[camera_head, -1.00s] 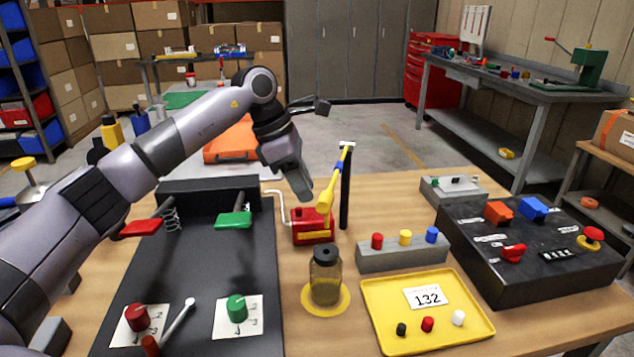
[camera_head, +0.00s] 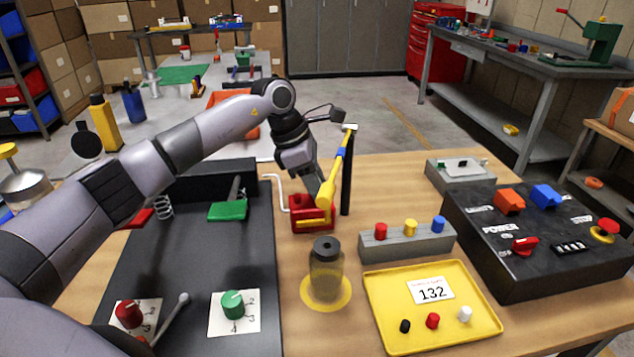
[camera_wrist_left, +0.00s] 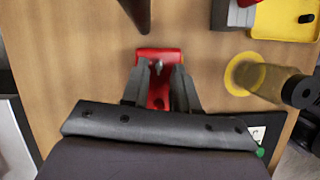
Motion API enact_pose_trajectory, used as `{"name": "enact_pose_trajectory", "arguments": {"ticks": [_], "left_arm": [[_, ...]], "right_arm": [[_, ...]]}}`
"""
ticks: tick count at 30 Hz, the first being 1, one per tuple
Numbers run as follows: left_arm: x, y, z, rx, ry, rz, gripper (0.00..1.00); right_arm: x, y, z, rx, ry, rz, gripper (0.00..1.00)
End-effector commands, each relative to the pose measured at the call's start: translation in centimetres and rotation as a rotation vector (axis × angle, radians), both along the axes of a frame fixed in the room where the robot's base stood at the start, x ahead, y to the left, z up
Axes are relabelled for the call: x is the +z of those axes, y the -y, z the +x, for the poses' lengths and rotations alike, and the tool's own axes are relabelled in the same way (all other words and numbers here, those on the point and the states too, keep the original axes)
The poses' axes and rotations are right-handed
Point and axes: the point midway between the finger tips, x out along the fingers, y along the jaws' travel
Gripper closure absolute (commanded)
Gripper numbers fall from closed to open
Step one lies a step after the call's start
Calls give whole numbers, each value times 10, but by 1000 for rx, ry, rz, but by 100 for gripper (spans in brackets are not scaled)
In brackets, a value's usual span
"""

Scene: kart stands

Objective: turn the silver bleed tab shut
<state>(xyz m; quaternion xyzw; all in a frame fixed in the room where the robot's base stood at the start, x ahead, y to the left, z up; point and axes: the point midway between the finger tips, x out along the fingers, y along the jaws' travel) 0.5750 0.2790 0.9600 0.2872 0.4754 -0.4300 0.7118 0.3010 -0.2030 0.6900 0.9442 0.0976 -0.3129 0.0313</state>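A small red unit (camera_head: 312,216) stands on the wooden bench, with a white crank-like rod at its left and a yellow lever (camera_head: 339,170) with a blue band rising from it. In the left wrist view the red unit (camera_wrist_left: 158,55) shows a small silver piece (camera_wrist_left: 157,67) on top, which looks like the bleed tab; its exact angle is too small to tell. My left gripper (camera_head: 318,188) points down just above the unit, partly behind the lever. In the left wrist view its fingers (camera_wrist_left: 160,70) are apart, with the silver piece between them; contact cannot be told. My right gripper is out of view.
A black post (camera_head: 347,175) stands close behind the lever. A dark-capped jar (camera_head: 326,270) is in front of the unit. A grey block with coloured knobs (camera_head: 405,243), a yellow tray (camera_head: 385,325) and a black control panel (camera_head: 540,255) lie to the right; a dark pedal board (camera_head: 190,275) lies left.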

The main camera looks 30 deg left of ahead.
Motion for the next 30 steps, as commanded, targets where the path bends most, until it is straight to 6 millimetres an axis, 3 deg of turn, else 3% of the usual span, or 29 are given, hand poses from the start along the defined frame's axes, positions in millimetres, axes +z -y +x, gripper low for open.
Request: {"name": "enact_pose_trajectory", "arguments": {"ticks": [7, 8, 10, 11, 23, 30], "left_arm": [[-2, 1, 0, 0, 0, 1, 71], [-2, 1, 0, 0, 0, 1, 75], [-2, 1, 0, 0, 0, 0, 97], [-2, 0, 0, 0, 0, 1, 100], [-1, 0, 1, -31, 0, -1, 100], [-1, 0, 3, -159, 1, 0, 100]], "right_arm": [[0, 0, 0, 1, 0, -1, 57], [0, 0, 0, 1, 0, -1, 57], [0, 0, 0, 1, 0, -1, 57], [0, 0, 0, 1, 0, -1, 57], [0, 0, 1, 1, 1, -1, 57], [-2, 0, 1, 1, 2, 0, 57]]}}
